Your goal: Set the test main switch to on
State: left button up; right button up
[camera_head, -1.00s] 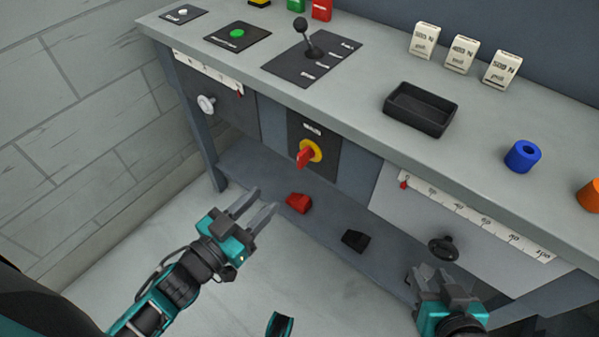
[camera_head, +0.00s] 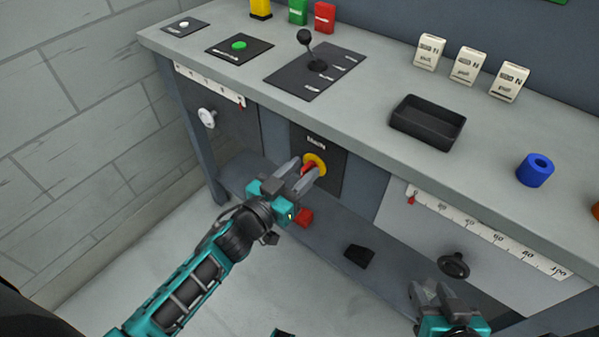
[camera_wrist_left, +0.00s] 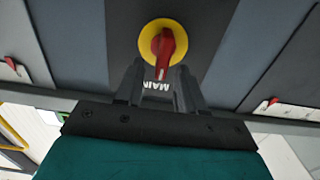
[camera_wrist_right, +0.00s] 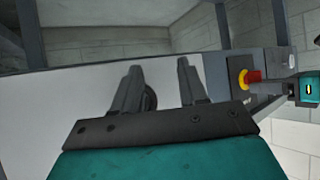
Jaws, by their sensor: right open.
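The main switch is a red handle (camera_wrist_left: 165,52) on a yellow round plate (camera_head: 320,160), on a dark panel labelled MAIN at the bench front. My left gripper (camera_head: 305,166) is at the switch, its fingers reaching toward the handle and partly hiding it. In the left wrist view, my left gripper (camera_wrist_left: 160,72) is open, with the handle's lower end between or just beyond its fingertips; contact cannot be told. My right gripper (camera_head: 432,290) is open and empty, low at the right; it also shows in the right wrist view (camera_wrist_right: 158,72).
The bench top holds a black lever (camera_head: 306,50), a green button (camera_head: 239,45), a black tray (camera_head: 428,122) and a blue ring (camera_head: 535,170). A black knob (camera_head: 454,265) is near my right gripper. A red block (camera_head: 304,217) and a black block (camera_head: 358,255) lie on the lower shelf.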

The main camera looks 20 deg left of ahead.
pick_arm(q)
grip_shut()
dwell(0.3)
dwell(0.4)
jog(key=m, duration=0.3)
jog(key=shift+s+d+p, duration=0.1)
jog(key=shift+d+p, duration=0.15)
jog(key=shift+p, duration=0.05)
jog(key=m, duration=0.3)
jog(key=shift+s+d+f+m, duration=0.1)
jog(key=shift+d+f+m, duration=0.05)
jog(key=shift+d+m, duration=0.2)
jog(key=m, duration=0.2)
jog(key=f+m, duration=0.1)
jog(key=m, duration=0.2)
jog(key=shift+s+d+m+b, duration=0.15)
jog(key=shift+d+m+b, duration=0.1)
jog(key=shift+b, duration=0.1)
jog(key=m, duration=0.1)
jog(key=m+b, duration=0.1)
jog(key=m, duration=0.3)
jog(key=shift+d+f+b, duration=0.1)
jog(key=shift+f+b, duration=0.2)
jog(key=shift+f, duration=0.05)
jog(key=shift+m, duration=0.4)
